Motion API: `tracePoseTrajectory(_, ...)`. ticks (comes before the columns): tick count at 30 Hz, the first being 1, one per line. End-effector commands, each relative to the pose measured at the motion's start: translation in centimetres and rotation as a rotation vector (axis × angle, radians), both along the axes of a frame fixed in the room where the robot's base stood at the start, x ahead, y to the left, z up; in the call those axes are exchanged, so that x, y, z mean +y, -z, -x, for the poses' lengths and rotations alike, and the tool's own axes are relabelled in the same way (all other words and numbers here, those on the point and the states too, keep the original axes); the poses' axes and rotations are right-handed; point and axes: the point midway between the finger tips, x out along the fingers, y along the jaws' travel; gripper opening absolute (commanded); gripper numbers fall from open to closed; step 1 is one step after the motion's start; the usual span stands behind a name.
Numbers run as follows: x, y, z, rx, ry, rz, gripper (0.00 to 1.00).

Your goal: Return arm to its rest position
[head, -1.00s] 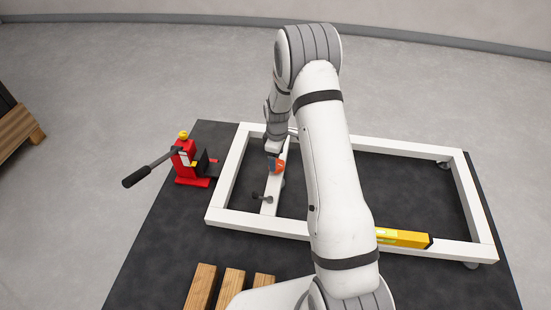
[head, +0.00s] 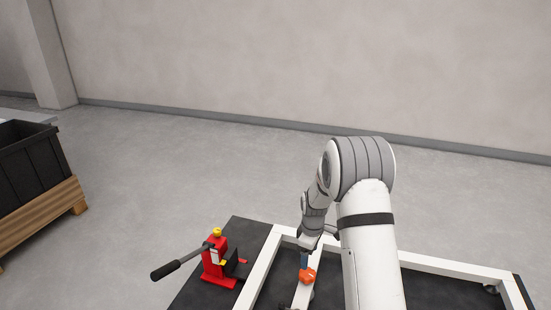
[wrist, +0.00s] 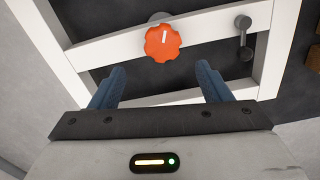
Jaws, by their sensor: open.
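My white arm rises from the lower right of the head view and bends down toward a white frame (head: 258,272) on a dark mat. My gripper (wrist: 160,82) is open in the wrist view, with its two blue fingers apart and nothing between them. An orange knob (wrist: 163,43) with a white mark sits on a white bar of the frame, just beyond the fingertips. The knob also shows in the head view (head: 307,276), right by the gripper.
A red jack (head: 217,262) with a long dark handle stands left of the frame. A dark grey lever (wrist: 243,38) sits on the frame, right of the knob. A black crate (head: 28,165) rests on a wooden pallet (head: 40,212) at far left. Open floor (head: 200,165) lies behind the mat.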

Motion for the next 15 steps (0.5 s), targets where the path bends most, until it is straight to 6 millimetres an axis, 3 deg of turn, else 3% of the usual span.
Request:
tracePoseTrajectory(5, 0.2, -6.8, 1.7, -0.028, 0.094, -0.001, 0.71)
tracePoseTrajectory(7, 0.3, -10.5, 3.1, -0.043, 0.158, -0.003, 0.71)
tracePoseTrajectory(15, 0.6, -23.1, 10.4, -0.095, 0.422, -0.02, 0.71)
